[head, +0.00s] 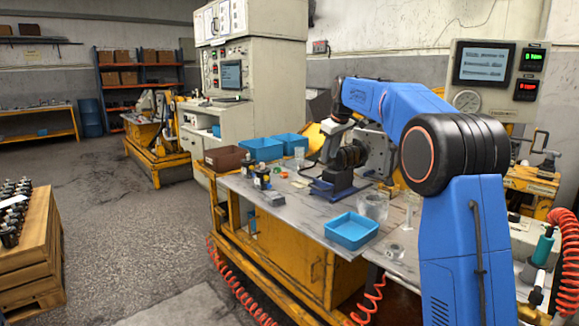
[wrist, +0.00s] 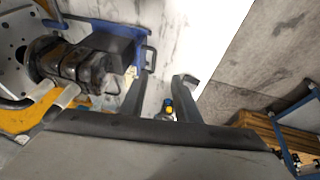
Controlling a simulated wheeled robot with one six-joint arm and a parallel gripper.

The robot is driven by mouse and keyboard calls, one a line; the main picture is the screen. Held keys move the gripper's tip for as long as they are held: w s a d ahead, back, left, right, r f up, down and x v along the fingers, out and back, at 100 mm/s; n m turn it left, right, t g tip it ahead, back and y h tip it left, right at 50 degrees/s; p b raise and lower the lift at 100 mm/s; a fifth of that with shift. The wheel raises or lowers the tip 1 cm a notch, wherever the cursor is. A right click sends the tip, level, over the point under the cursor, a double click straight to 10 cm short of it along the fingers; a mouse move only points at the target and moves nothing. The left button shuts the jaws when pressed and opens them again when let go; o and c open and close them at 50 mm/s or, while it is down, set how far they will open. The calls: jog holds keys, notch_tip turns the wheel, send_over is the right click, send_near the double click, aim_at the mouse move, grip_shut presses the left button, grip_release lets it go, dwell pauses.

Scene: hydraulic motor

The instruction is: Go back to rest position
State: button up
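The hydraulic motor (head: 350,157) sits on a blue stand (head: 335,186) on the metal workbench (head: 305,212). My blue arm reaches over the bench from the right, and its end is above and near the motor; the fingers are not clear there. In the wrist view, my gripper (wrist: 170,72) has its two dark fingers spread apart with nothing held between the tips. The dark motor body (wrist: 80,65) shows to the left of the fingers. A small part with a yellow and blue top (wrist: 168,106) shows between the finger bases, farther off.
Blue bins (head: 261,150) and a brown bin (head: 224,159) stand at the bench's far left. A blue tray (head: 351,231) and clear containers (head: 373,206) are near the front. A gauge panel (head: 490,75) stands behind my arm. The floor (head: 120,200) at left is mostly open.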

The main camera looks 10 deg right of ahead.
jog(key=s+d+f+m, duration=0.15)
jog(key=s+m, duration=0.25)
jog(key=s, duration=2.8)
jog(key=s+f+m, duration=0.1)
jog(key=s+f, duration=0.5)
jog(key=s, duration=0.3)
jog(key=s+f+m, duration=0.1)
jog(key=s+f, duration=0.5)
jog(key=s, duration=0.4)
jog(key=s+d+f+m+h, duration=0.1)
jog(key=s+f, duration=0.5)
jog(key=s, duration=0.3)
jog(key=shift+s+f, duration=0.15)
jog(key=shift+s, duration=0.2)
jog(key=shift+d, duration=0.1)
